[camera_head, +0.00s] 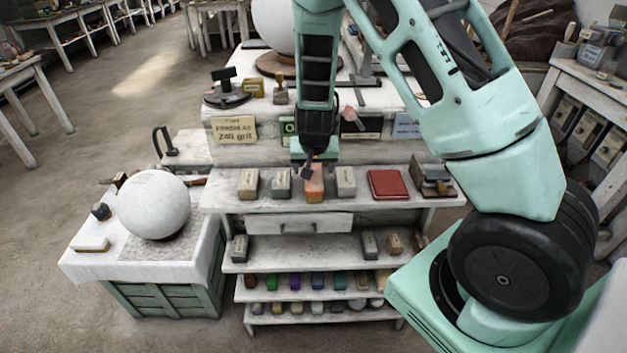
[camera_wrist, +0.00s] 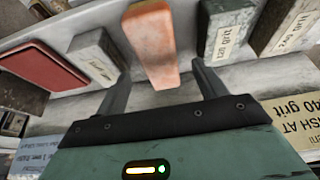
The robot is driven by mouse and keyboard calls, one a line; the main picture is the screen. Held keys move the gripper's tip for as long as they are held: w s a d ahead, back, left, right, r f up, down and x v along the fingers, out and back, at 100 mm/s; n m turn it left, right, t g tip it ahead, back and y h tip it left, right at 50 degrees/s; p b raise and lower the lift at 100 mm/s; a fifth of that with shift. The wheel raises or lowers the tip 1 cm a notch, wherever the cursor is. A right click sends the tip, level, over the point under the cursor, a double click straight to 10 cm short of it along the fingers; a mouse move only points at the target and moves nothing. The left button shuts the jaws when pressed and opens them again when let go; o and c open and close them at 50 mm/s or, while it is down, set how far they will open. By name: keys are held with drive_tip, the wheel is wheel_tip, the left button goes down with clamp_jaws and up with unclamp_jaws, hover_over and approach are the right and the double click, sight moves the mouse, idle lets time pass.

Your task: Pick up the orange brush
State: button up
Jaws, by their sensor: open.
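The orange brush (camera_head: 314,184) looks like a plain orange block. It stands on the upper shelf of the white bench, in a row with grey blocks. In the wrist view the orange brush (camera_wrist: 152,42) lies ahead, between the lines of my two fingers and nearer the left one. My gripper (camera_head: 308,172) is at the brush's back end in the head view and hides part of it. In the wrist view my gripper (camera_wrist: 160,70) is open with nothing held between its fingers. I cannot tell whether a finger touches the brush.
Grey blocks stand close on both sides, one to the left (camera_head: 280,182) and one to the right (camera_head: 346,181). A red flat box (camera_head: 389,184) lies further right. A label card (camera_head: 359,127) and a stepped white ledge stand behind. A white sphere (camera_head: 153,204) rests on a side table.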

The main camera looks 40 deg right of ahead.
sight(314, 174)
drive_tip(key=shift+p+x, duration=0.5)
drive_tip(key=shift+x, duration=1.75)
drive_tip(key=c, duration=1.1)
drive_tip(key=shift+c, duration=0.2)
drive_tip(key=shift+r, duration=0.1)
